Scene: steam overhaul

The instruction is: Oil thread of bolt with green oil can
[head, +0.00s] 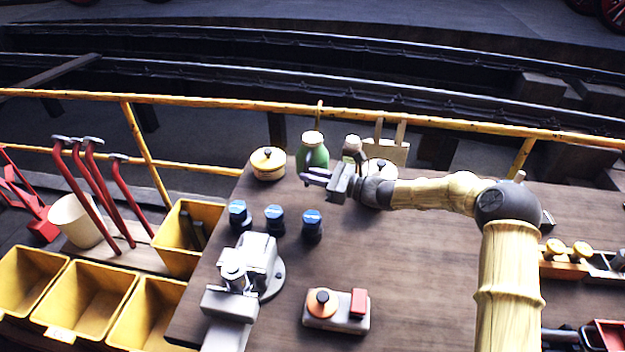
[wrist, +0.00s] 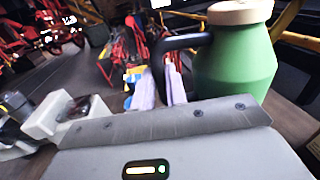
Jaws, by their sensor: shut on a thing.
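The green oil can (head: 315,157) stands upright at the back of the workbench, with a pale cap and a dark handle. In the wrist view the green oil can (wrist: 235,65) fills the upper right, and its black handle comes down between my fingers. My gripper (head: 313,178) is shut on that handle; its pale fingertips (wrist: 160,90) show on either side of it. A grey vise (head: 262,262) stands at the bench's front left with a pale round part in its jaws. I cannot tell whether that part is the bolt, and no thread is clear.
Several blue-topped jars (head: 274,219) stand between can and vise. The bench's middle is clear. A yellow railing (head: 440,123) runs behind.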

